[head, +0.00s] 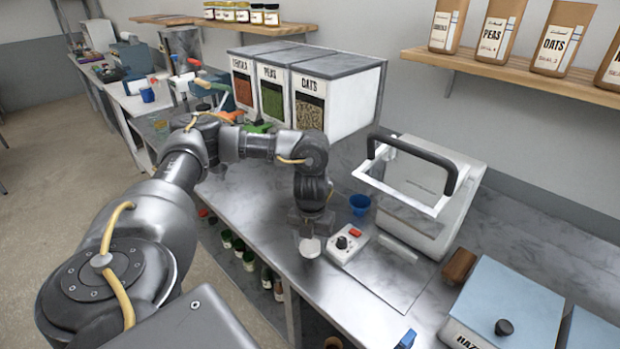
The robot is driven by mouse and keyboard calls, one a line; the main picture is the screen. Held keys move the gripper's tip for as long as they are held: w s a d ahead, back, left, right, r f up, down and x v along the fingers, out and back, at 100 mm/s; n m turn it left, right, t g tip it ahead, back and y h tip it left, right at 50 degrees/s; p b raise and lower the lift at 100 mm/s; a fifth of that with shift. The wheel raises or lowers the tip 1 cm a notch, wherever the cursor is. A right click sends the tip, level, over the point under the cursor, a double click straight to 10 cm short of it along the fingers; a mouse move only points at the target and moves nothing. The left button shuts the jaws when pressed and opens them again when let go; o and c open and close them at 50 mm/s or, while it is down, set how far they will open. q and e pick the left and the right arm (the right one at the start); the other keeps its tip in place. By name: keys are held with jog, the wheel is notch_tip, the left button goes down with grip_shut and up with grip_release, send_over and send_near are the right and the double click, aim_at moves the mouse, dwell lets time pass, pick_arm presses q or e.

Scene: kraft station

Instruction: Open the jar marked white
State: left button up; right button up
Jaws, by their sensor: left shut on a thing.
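My left gripper (311,228) points down over the front edge of the metal counter. It is shut on a small pale, round thing (309,248), which shows just below the fingers. The fingers hide its upper part, and I cannot tell whether it is a jar or a lid. Several small labelled jars (242,13) stand on the wall shelf at the top, too small to read. Several more jars (249,261) stand low under the counter's front edge. I cannot make out which jar is marked white. My right gripper is not in view.
A control box (347,244) with a knob and red button sits right of my left gripper, with a blue cup (360,204) behind it. A white machine with a raised frame (425,195) stands further right. Labelled bins (337,96) stand behind.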

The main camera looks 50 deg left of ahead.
aim_at(311, 245)
pick_arm(q)
notch_tip(311, 245, down, 4)
jog(key=shift+s+r+b, duration=0.1)
jog(key=shift+r+b, duration=0.1)
jog(key=shift+b, duration=0.25)
jog(key=shift+f, duration=0.3)
jog(key=o, duration=0.8)
jog(key=shift+f, duration=0.1)
jog(key=shift+r, duration=0.3)
notch_tip(311, 245, up, 12)
jog(key=shift+f+p, duration=0.1)
jog(key=shift+p, duration=1.1)
